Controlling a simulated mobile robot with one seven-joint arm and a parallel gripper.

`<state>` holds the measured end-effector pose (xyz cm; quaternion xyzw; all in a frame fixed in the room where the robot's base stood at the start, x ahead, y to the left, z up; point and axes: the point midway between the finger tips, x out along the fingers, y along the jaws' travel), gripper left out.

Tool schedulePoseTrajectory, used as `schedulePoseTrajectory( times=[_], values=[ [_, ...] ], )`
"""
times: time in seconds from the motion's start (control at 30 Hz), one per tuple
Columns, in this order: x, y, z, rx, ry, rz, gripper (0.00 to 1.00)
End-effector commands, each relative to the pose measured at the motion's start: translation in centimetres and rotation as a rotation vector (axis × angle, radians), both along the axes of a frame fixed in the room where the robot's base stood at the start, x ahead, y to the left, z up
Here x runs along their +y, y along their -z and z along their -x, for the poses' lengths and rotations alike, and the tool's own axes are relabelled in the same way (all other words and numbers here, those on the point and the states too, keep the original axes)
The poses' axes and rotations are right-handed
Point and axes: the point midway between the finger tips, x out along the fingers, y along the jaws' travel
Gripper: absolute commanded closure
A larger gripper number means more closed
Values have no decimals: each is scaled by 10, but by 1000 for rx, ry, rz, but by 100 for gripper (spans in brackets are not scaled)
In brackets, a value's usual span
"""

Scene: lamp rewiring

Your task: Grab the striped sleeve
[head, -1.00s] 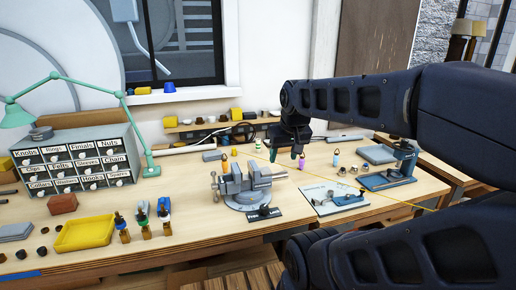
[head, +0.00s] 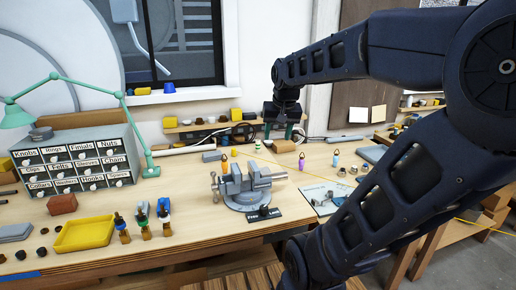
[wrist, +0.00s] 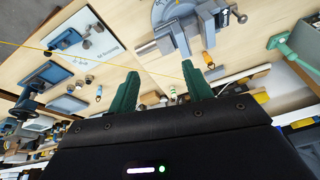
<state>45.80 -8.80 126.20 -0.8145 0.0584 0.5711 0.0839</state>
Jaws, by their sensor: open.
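A small green-and-white banded piece (head: 258,145), which looks like the striped sleeve, stands upright on the workbench behind the vise. It also shows in the wrist view (wrist: 173,93), between the fingers. My gripper (head: 278,133) is above the rear of the bench, just right of that piece in the head view. Similar small pieces stand nearby: a yellow one (head: 234,154), a purple one (head: 301,163) and a light blue one (head: 335,159).
A grey vise (head: 245,187) stands at the bench's front middle. A labelled drawer cabinet (head: 75,160), a green lamp (head: 140,135) and a yellow tray (head: 84,247) are to the left. A thin yellow line (head: 262,158) crosses the bench.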

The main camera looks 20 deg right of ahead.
Motion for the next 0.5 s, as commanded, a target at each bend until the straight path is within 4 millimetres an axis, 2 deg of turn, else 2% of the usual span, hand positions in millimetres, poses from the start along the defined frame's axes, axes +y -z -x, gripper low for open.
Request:
schedulePoseTrajectory(
  times=[0.03,0.2,0.5],
  values=[
    [-2,-4,-15,11,28,-10,50],
    [-8,-15,-63,40,136,-43,50],
    [-21,-20,-151,88,333,-88,50]
  ],
)
